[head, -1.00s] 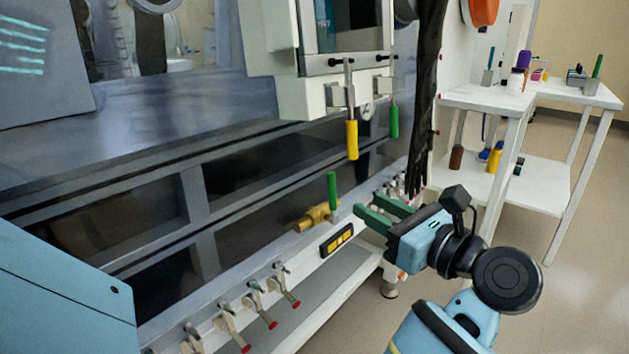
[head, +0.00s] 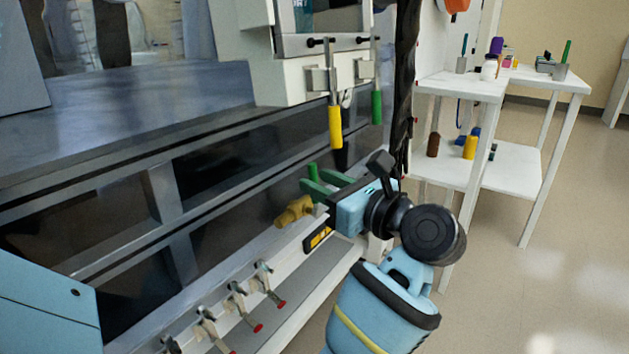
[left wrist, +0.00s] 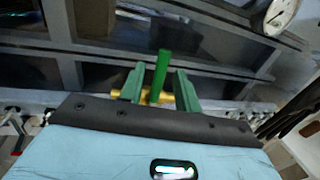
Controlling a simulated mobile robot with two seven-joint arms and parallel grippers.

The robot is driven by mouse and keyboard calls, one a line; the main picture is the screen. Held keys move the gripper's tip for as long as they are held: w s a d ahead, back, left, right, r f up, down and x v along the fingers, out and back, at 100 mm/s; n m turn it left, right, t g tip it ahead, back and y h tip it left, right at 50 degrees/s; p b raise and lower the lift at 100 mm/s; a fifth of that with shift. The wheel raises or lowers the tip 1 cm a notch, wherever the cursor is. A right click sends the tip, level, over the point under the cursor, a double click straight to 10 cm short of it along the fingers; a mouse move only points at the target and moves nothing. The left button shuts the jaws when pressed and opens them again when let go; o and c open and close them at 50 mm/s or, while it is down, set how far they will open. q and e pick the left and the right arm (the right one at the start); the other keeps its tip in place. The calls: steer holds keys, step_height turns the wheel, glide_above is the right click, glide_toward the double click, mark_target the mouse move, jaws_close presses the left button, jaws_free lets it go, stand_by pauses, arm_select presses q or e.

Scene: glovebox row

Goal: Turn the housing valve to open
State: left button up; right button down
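The housing valve has a brass body (head: 293,212) and an upright green handle (head: 313,170), on the front rail of the glovebox. My left gripper (head: 321,184) is at the handle, its green fingers open. In the left wrist view the green handle (left wrist: 160,72) stands between the two fingers of my left gripper (left wrist: 159,88), with a gap on each side. The brass body (left wrist: 121,94) shows behind the fingers, partly hidden by them. I cannot tell whether a finger touches the handle. My right gripper is not in view.
Several red-tipped toggle clamps (head: 236,298) line the rail at the lower left. A yellow-black label (head: 318,238) sits beside the valve. Yellow (head: 335,127) and green (head: 376,106) handles hang above. A white shelf table (head: 470,88) stands at right; floor beyond is clear.

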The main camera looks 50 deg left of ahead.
arm_select(q)
steer(key=shift+s+a, duration=0.1)
steer(key=shift+a, duration=1.15)
jaws_close()
